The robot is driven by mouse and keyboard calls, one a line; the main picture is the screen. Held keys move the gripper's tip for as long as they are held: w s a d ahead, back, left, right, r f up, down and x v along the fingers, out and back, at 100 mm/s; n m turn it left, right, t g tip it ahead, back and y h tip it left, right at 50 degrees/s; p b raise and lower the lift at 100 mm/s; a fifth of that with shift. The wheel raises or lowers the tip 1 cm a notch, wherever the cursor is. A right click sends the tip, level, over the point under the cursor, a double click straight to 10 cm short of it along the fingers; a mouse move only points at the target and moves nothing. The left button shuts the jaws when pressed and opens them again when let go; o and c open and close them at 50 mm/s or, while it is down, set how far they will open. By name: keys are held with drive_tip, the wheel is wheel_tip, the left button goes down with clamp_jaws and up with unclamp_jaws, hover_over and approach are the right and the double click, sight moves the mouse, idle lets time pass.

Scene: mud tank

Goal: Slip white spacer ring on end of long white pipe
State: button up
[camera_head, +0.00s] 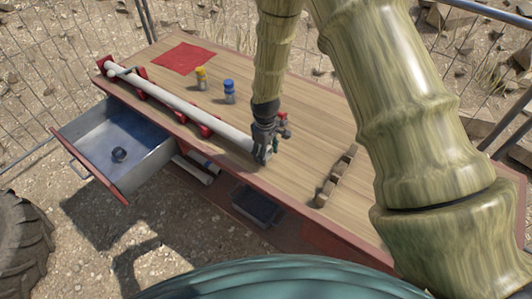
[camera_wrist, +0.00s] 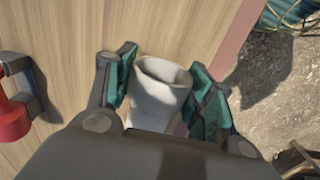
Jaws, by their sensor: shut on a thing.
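The long white pipe (camera_head: 190,108) lies in red holders along the left edge of the bench, from the far left corner to near the middle. My gripper (camera_head: 264,145) is at its near right end. In the wrist view, the green pads of my gripper (camera_wrist: 163,64) stand on either side of a hollow white round piece, the white spacer ring (camera_wrist: 163,76), and are shut on it. Its open mouth faces up in that picture. White surface continues below it toward my palm; I cannot tell where ring and pipe meet or whether one is around the other.
A red clamp-like tool (camera_head: 283,125) stands right beside my gripper. A yellow-topped bottle (camera_head: 201,78), a blue-topped bottle (camera_head: 229,92) and a red cloth (camera_head: 183,58) are farther back. A brown notched bar (camera_head: 337,177) lies right. An open drawer (camera_head: 135,165) juts out left.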

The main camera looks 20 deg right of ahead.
sight(245, 138)
drive_tip(key=shift+w+a+b, duration=0.15)
drive_tip(key=shift+w+a, duration=0.8)
drive_tip(key=shift+w, duration=0.25)
drive_tip(key=shift+w+a+b, duration=0.2)
drive_tip(key=shift+w+a, duration=0.7)
drive_tip(key=shift+w, duration=0.25)
drive_tip(key=shift+w+a+b, duration=0.15)
drive_tip(key=shift+w+a, duration=0.8)
drive_tip(key=shift+w, duration=0.25)
idle(0.5)
drive_tip(key=o, duration=0.9)
